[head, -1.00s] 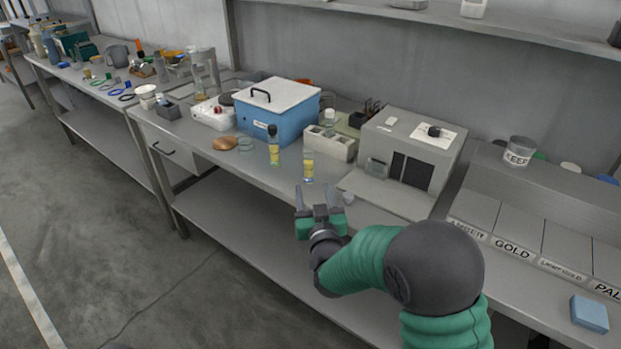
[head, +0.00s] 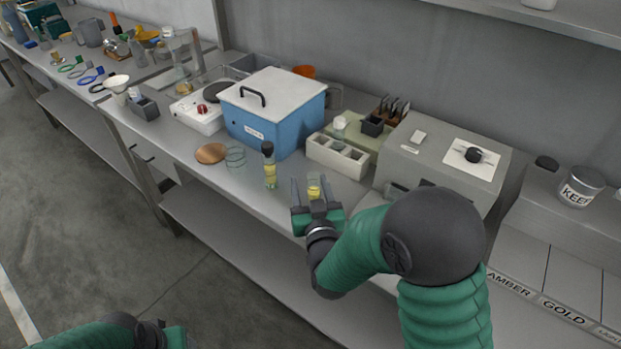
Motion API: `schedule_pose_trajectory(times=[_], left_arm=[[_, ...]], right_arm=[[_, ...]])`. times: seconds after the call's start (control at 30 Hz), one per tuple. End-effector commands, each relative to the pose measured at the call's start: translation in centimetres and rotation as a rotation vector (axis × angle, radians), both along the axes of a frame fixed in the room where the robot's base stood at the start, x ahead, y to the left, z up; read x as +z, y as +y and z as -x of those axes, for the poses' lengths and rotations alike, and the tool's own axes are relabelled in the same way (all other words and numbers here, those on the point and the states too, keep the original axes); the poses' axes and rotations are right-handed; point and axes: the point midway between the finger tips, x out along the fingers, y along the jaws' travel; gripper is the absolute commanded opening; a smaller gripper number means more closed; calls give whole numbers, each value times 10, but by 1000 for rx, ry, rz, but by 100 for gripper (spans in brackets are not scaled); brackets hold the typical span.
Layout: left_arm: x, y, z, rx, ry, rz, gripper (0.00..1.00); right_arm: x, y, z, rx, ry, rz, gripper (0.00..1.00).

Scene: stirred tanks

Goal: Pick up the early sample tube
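Two tubes with yellow contents stand at the bench's front edge. One, a black-capped tube (head: 270,166), is upright left of my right gripper. The other, a short clear tube with yellow contents (head: 314,190), shows between my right gripper's fingers. No readable label tells which is the early sample. My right gripper (head: 313,189) is open, its fingers pointing toward the bench on either side of the short tube in the picture. I cannot tell whether they touch it; its lower part is hidden. My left gripper (head: 177,338) is partly in view at the bottom edge, its fingers not visible.
A blue box with a white lid (head: 262,120) stands behind the tubes. A cream rack (head: 337,157) and a grey instrument (head: 440,160) are to the right. A copper-coloured disc (head: 211,153) and a wire ring (head: 236,157) lie left.

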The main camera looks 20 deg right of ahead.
Motion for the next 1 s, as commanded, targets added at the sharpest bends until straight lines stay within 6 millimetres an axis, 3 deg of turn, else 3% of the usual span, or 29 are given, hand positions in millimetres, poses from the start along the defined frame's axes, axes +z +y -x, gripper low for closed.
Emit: schedule_pose_trajectory(times=[0.23, 0.63, 1.0], left_arm=[[0, 0, 1, 1, 1, 0, 53], [0, 0, 1, 1, 1, 0, 53], [1, 0, 1, 1, 0, 0, 53]], right_arm=[[5, -7, 0, -19, -14, 9, 54], [3, -6, -1, -15, -9, 7, 1], [5, -5, -1, -14, -10, 7, 0]])
